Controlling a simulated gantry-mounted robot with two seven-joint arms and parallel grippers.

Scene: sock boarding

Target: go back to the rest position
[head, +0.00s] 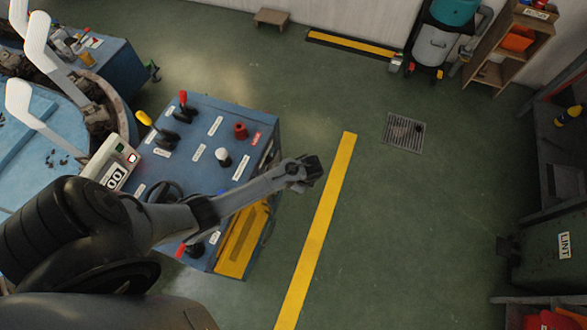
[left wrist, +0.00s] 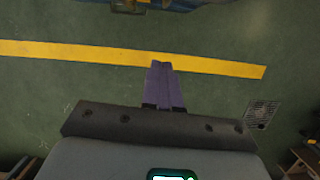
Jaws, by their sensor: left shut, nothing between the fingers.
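My left gripper (head: 316,170) reaches in from the left in the head view, over the blue control console (head: 205,118), with its tip out past the console's right edge above the green floor. In the left wrist view its two purple fingers (left wrist: 160,66) lie together, shut with nothing between them, in front of the yellow floor line. My right gripper is in neither view.
The console carries levers, knobs and a counter box (head: 110,163). White sock forms (head: 38,40) stand on the machine at the left. A yellow line (head: 320,230) and a drain grate (head: 404,132) mark open floor. A wooden shelf (head: 507,45) and a LINT bin (head: 550,250) stand right.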

